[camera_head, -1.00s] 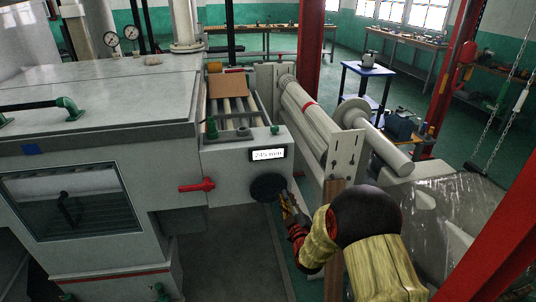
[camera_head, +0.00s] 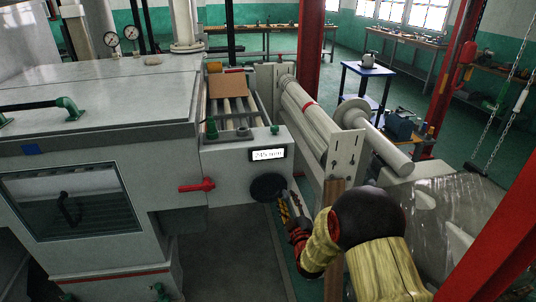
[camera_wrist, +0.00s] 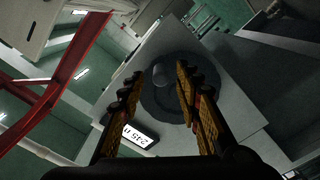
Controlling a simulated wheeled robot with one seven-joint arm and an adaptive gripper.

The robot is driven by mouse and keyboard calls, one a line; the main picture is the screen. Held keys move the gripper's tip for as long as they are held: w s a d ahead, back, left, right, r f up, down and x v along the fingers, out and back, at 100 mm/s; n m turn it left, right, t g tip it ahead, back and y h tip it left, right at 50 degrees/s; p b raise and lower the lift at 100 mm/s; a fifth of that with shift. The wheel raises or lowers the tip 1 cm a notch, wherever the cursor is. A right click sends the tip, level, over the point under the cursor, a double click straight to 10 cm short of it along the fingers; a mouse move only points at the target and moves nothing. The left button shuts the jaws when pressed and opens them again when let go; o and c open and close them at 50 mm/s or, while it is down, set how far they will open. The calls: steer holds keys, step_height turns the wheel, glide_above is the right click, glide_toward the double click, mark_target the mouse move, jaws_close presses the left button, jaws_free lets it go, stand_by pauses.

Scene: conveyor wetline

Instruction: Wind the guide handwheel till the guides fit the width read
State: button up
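The guide handwheel (camera_head: 268,187) is a dark round disc on the front of the pale machine end. In the wrist view the handwheel (camera_wrist: 178,97) faces me, with a rounded grey knob (camera_wrist: 160,75) on it. My gripper (camera_head: 284,199) is close to the wheel's right side in the head view. In the wrist view my gripper (camera_wrist: 158,72) is open, its fingertips apart with the knob appearing between them; contact cannot be told. A display (camera_head: 268,154) above the wheel reads about 245 mm; the display also shows in the wrist view (camera_wrist: 139,136).
A brown board (camera_head: 228,86) lies on the rollers (camera_head: 238,112) behind the display. A red handle (camera_head: 197,186) sticks out left of the wheel. A large pale roller (camera_head: 305,108) and an upright bracket (camera_head: 345,150) stand on the right, close to my arm.

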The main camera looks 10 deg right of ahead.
steer(key=s, duration=0.5)
steer(key=shift+s, duration=0.35)
